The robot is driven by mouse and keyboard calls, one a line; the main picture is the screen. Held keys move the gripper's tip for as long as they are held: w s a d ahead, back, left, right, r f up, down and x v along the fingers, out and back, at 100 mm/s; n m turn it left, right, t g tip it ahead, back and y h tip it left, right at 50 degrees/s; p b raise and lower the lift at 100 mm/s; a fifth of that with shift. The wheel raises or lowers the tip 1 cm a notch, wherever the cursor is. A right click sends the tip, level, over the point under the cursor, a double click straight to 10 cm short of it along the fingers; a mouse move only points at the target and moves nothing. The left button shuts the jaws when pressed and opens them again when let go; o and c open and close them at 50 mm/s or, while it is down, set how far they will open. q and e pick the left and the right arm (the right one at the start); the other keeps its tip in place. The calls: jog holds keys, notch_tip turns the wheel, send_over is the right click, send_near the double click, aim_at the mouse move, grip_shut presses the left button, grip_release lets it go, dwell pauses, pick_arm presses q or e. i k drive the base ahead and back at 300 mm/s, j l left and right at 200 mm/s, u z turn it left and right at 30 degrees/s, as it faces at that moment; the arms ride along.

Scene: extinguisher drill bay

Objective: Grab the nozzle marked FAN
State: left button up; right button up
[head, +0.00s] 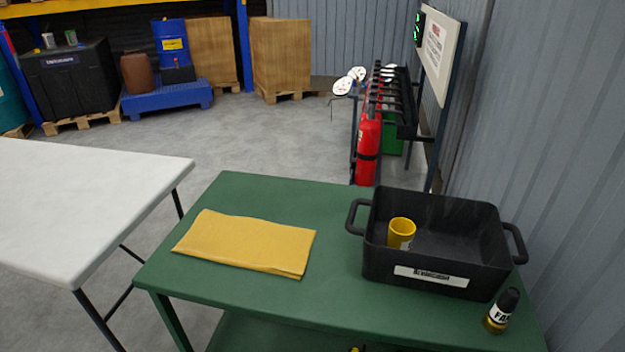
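The nozzle marked FAN (501,311) stands upright on the green table near its right front edge. It has a black top, a white label reading "FA" with the rest turned out of sight, and a brass-yellow base. It is just in front of the right front corner of the black bin (432,243). A yellow cylinder (401,233) stands inside the bin at its left; any marking on it is too small to read.
The green table (330,301) also bears a folded yellow cloth (246,242) at its left. A white table (85,200) stands to the left. A red extinguisher (368,148) and rack are behind the bin. A corrugated wall (560,140) runs close along the right.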

aim_at(495, 320)
jog(key=z, duration=1.4)
